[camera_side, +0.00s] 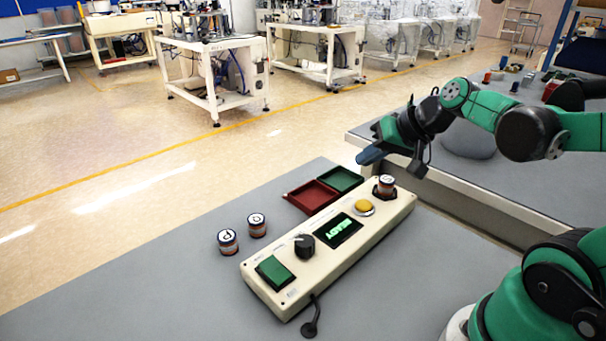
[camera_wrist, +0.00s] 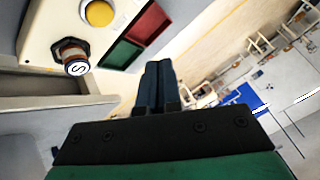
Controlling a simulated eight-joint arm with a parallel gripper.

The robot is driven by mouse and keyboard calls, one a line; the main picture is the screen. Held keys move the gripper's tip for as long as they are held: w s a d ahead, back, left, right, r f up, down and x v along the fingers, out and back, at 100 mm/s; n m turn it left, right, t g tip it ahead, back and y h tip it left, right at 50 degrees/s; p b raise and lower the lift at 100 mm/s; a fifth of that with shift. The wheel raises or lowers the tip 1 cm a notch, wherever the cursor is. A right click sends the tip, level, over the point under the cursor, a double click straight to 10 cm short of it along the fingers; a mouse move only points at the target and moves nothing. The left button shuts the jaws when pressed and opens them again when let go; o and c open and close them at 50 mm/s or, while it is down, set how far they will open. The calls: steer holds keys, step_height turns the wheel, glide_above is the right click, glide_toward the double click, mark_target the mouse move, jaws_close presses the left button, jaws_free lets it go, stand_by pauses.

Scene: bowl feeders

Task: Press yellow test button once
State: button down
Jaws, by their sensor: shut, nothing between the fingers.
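The yellow button (camera_side: 364,207) sits in a pale ring on the cream test box, towards its right end. It also shows in the wrist view (camera_wrist: 99,13) at the top. The cream test box (camera_side: 372,246) lies on the grey table, with a lit display (camera_side: 338,231) reading READY, a dark knob (camera_side: 304,246) and a green rocker (camera_side: 275,272). My gripper (camera_side: 366,157) is shut and empty, in the air beyond the box's right end. In the wrist view its fingers (camera_wrist: 157,68) are together, apart from the button.
A labelled cylinder (camera_side: 386,187) stands in a socket at the box's right end, near the button. Two similar cylinders (camera_side: 228,241) (camera_side: 257,225) stand on the table to the left. A red tray (camera_side: 313,196) and a green tray (camera_side: 340,180) lie behind the box. The table's front left is clear.

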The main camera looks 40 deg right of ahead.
mark_target(368, 206)
steer(key=shift+w+d+r+m+t, duration=0.1)
steer(key=shift+d+r+m+t, duration=0.1)
steer(key=shift+d+m, duration=0.3)
steer(key=shift+w+d+r+m+t, duration=0.1)
steer(key=shift+d+m+t, duration=0.1)
steer(key=shift+d, duration=0.5)
steer(key=shift+f, duration=4.4)
steer(key=shift+f, duration=0.15)
steer(key=shift+f, duration=0.25)
steer(key=shift+r, duration=0.4)
